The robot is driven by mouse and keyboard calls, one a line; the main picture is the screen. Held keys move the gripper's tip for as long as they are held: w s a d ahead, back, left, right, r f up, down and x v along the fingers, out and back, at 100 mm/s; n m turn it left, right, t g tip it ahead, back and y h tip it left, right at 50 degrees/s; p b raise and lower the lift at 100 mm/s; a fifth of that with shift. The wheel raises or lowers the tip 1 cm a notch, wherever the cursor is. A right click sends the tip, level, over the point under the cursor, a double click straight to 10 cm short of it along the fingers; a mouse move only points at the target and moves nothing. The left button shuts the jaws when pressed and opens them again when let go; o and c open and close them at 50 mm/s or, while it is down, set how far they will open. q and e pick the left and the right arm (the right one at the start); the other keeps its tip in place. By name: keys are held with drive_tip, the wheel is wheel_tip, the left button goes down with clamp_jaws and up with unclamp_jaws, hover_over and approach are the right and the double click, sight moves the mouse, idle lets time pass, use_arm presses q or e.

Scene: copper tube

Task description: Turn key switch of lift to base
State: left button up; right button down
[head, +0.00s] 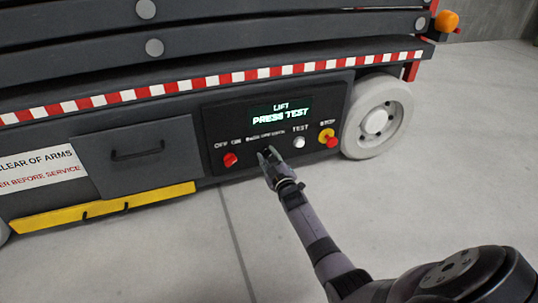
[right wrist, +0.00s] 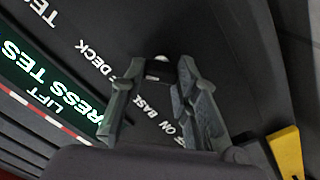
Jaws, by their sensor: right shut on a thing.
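The lift's control panel (head: 225,125) is a dark plate on the lift's side. Its lit display (head: 281,112) reads "LIFT PRESS TEST". The key switch sits under the BASE, OFF and DECK lettering, mostly hidden in the head view by my right gripper (head: 266,155). In the right wrist view, my right gripper (right wrist: 160,75) is shut on the small key switch (right wrist: 157,59), with a finger on each side. Which label the key points to cannot be told. My left gripper is not in view.
On the panel, a red OFF/ON switch (head: 230,160) is left of my gripper. A white TEST button (head: 299,142) and a red stop button (head: 328,138) on yellow are to its right. A wheel (head: 377,118) stands beside the panel. The concrete floor (head: 440,190) in front is clear.

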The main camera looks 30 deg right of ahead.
sight(265, 126)
drive_tip(key=shift+n, duration=0.7)
drive_tip(key=c, duration=1.2)
unclamp_jaws()
drive_tip(key=shift+c, duration=0.2)
drive_tip(key=shift+r, duration=0.15)
wheel_tip(265, 126, up, 10)
drive_tip(key=shift+f, duration=0.15)
